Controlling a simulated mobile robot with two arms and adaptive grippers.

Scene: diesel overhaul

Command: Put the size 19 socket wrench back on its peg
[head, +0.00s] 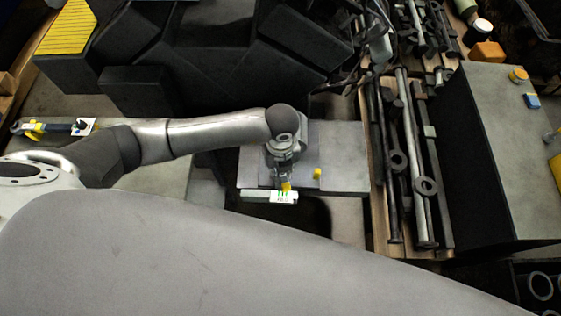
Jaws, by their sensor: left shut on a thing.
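My left gripper (285,178) is over the grey stand (345,157) in the middle of the view. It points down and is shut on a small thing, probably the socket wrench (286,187). Only a yellow part of it shows below the fingers, and its size mark cannot be read. A white label with green marks (284,197) is at the stand's front edge, just below the gripper. A short yellow peg-like piece (318,173) stands on the grey top to the right, apart from the gripper. I cannot tell whether the held thing touches the stand. My right gripper is not in view.
Long metal rods and bolts (400,160) lie on a wooden board close to the right of the stand. A large dark box (500,150) stands beyond them. Black angular blocks (205,45) rise behind my left arm. A tool with yellow and blue parts (52,127) lies far left.

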